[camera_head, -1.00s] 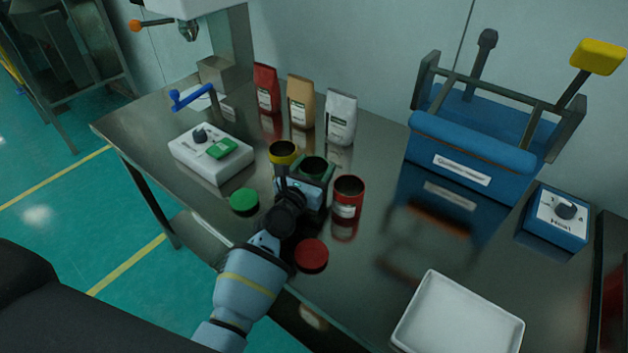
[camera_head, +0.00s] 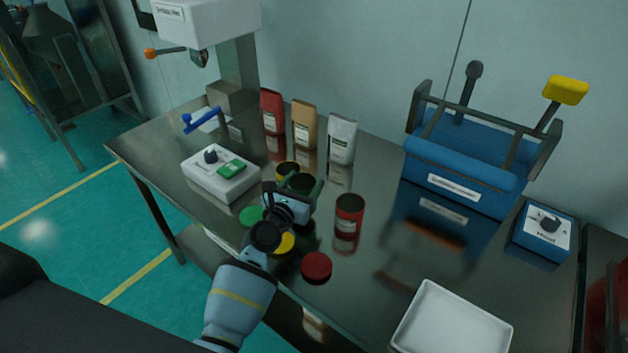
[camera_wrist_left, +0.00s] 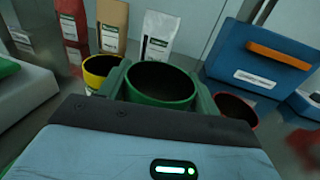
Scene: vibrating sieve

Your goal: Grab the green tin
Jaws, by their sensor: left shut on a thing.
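The green tin (camera_wrist_left: 160,84) is open-topped and dark inside. It sits between the fingers of my left gripper (camera_head: 299,187), which is shut on it; in the head view the gripper and wrist hide most of the tin. In the left wrist view a finger lies against each side of the tin. I cannot tell whether it is lifted off the table. The yellow tin (camera_wrist_left: 99,70) is just left of it, and the red tin (camera_head: 349,215) stands to its right, apart from the gripper. My right gripper is not in view.
Green (camera_head: 251,215), yellow (camera_head: 285,243) and red (camera_head: 316,266) lids lie near the table's front edge. Red, tan and white bags (camera_head: 341,139) stand behind. A white control box (camera_head: 213,183) is left, a blue sieve machine (camera_head: 465,170) right, and a white tray (camera_head: 452,322) front right.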

